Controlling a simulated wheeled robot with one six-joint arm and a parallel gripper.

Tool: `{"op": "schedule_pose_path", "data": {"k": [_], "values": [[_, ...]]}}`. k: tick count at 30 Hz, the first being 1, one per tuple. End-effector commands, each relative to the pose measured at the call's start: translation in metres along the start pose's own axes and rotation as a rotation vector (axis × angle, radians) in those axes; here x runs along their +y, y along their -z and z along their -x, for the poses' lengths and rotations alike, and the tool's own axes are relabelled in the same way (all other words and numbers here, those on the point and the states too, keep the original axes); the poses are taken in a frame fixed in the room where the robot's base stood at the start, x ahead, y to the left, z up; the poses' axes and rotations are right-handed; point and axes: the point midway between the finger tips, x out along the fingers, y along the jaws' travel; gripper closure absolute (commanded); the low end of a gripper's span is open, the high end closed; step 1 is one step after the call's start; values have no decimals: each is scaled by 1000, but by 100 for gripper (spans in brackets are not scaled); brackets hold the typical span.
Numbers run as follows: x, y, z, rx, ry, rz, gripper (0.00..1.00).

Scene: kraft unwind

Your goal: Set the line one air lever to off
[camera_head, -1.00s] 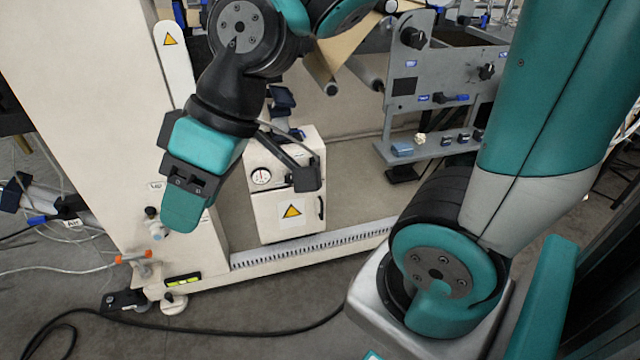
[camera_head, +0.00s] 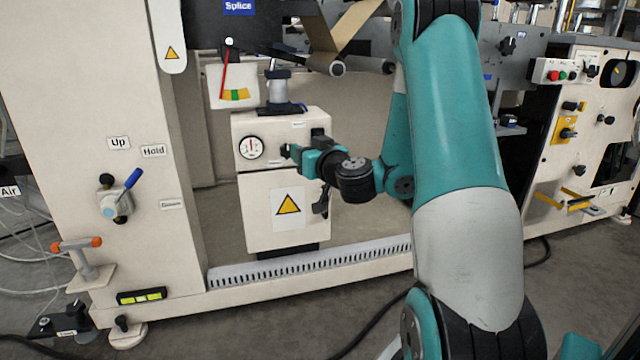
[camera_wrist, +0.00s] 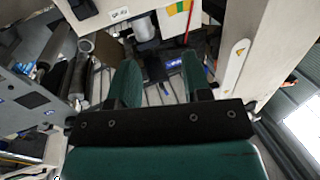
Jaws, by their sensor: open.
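No lever in view can be made out for certain as the line one air lever. An "Air" label (camera_head: 10,191) shows at the left edge of the head view, with no lever clear beside it. A blue-handled lever (camera_head: 125,185) slants up to the right on the cream column, among "Up", "Hold" and a third label. My gripper (camera_head: 290,152) is in front of the cream cabinet, near the right of its gauge (camera_head: 251,147); contact cannot be told. In the wrist view my gripper (camera_wrist: 160,78) is open, with nothing seen held between the fingers.
An orange T-handle (camera_head: 78,244) sticks out low on the left. A slotted rail (camera_head: 310,263) runs below the cabinet (camera_head: 256,197). A kraft web and roller (camera_head: 337,68) hang above my gripper. A control panel (camera_head: 580,120) stands at the right.

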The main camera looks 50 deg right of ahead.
Motion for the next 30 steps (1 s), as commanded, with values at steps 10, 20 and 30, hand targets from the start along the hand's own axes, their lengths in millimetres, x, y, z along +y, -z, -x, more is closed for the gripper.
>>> {"op": "schedule_pose_path", "data": {"k": [10, 20, 30], "values": [[84, -63, 11, 9, -284, 20, 55], [93, -54, -22, 8, -282, 19, 55], [102, -54, -53, 8, -282, 18, 55]]}}
